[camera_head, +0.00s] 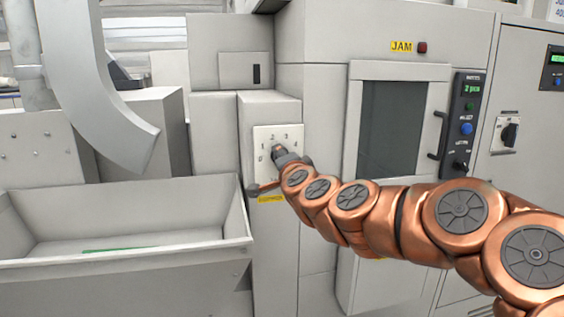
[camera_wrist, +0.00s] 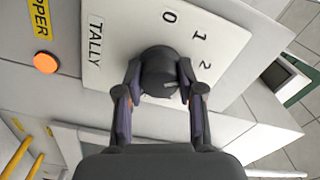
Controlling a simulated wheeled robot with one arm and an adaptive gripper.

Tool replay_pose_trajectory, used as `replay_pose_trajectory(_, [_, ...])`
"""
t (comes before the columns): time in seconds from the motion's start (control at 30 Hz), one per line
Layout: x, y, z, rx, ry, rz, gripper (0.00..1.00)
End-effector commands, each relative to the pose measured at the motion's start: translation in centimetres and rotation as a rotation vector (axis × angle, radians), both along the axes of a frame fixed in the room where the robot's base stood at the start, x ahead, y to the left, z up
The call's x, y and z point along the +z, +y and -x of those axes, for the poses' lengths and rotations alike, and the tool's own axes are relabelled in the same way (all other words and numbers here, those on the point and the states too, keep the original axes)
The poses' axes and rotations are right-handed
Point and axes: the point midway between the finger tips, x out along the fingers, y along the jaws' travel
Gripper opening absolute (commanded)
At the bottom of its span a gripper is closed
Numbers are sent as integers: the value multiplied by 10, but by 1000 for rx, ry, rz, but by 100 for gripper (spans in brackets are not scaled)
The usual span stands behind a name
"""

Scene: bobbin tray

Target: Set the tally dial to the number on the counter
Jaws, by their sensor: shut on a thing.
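The tally dial is a dark round knob (camera_wrist: 158,70) on a white plate (camera_wrist: 105,75) marked TALLY, with 0, 1 and 2 readable in the wrist view. In the head view the plate (camera_head: 262,135) is on a grey column, with several numbers around the knob. My gripper (camera_wrist: 159,76) is shut on the knob, one finger on each side. A small light mark shows on the knob, but which number it points at is unclear. The counter (camera_head: 472,88) is a small green display on a dark panel at right; it seems to read 2 pcs.
A large open grey bin (camera_head: 120,258) stands at left below a curved chute (camera_head: 110,80). A machine with a dark window (camera_head: 393,128) is right of the dial, under a JAM label and a dark red lamp (camera_head: 422,47). An orange button (camera_wrist: 45,63) is near the plate.

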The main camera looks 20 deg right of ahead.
Motion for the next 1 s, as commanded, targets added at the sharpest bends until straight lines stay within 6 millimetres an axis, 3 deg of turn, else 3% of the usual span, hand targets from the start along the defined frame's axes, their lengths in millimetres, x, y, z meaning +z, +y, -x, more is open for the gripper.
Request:
replay_pose_trajectory(0.4, [0,0,0,1,-41,-195,3])
replay_pose_trajectory(0.97, [0,0,0,-1,-47,-225,3])
replay_pose_trajectory(1.0, [0,0,0,-1,-47,-225,39])
